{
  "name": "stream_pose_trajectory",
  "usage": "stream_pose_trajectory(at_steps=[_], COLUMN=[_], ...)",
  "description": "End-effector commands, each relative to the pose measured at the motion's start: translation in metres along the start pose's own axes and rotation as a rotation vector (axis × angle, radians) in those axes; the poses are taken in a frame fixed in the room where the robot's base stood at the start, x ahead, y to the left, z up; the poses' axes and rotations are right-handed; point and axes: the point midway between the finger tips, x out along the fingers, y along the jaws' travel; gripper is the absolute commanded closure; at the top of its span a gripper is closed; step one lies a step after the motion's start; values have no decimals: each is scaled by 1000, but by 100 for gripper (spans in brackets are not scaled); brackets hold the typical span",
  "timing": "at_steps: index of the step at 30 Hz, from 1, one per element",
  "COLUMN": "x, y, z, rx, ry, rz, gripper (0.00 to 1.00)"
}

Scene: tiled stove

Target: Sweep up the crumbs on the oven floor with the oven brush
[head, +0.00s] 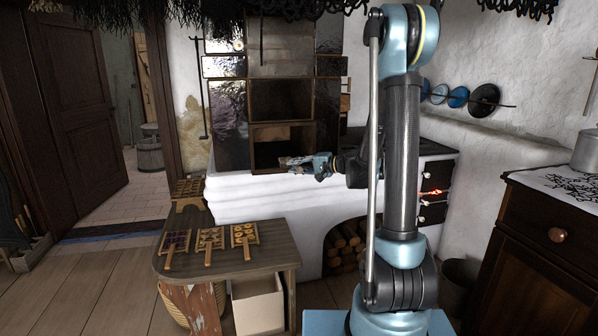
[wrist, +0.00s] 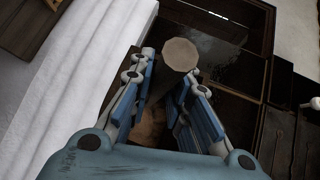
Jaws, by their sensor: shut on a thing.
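The oven is an open, box-like recess (head: 268,154) in the dark tiled stove, above a white ledge. My gripper (head: 290,163) is at its mouth, low and to the right, pointing left. In the wrist view my gripper (wrist: 168,84) has both blue fingers closed in around something. A pale, many-sided round piece (wrist: 180,54) shows just past the fingertips; it may be part of the oven brush, but I cannot tell. Brown wood-like surface shows between the fingers. No crumbs can be made out, and most of the oven floor is hidden.
The white stove ledge (head: 240,196) runs below the oven. Firewood (head: 345,243) fills an arch under the stove. A dark cabinet (head: 545,250) stands at right. Floor at left is free.

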Motion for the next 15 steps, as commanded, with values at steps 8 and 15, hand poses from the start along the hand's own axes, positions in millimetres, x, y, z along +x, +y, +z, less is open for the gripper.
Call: stream_pose_trajectory(at_steps=[8,15], x=[23,42], y=[-1,-2], z=[-25,-46], rx=[0,0], ry=[-1,-1], rz=[-1,-1], gripper=[100,100])
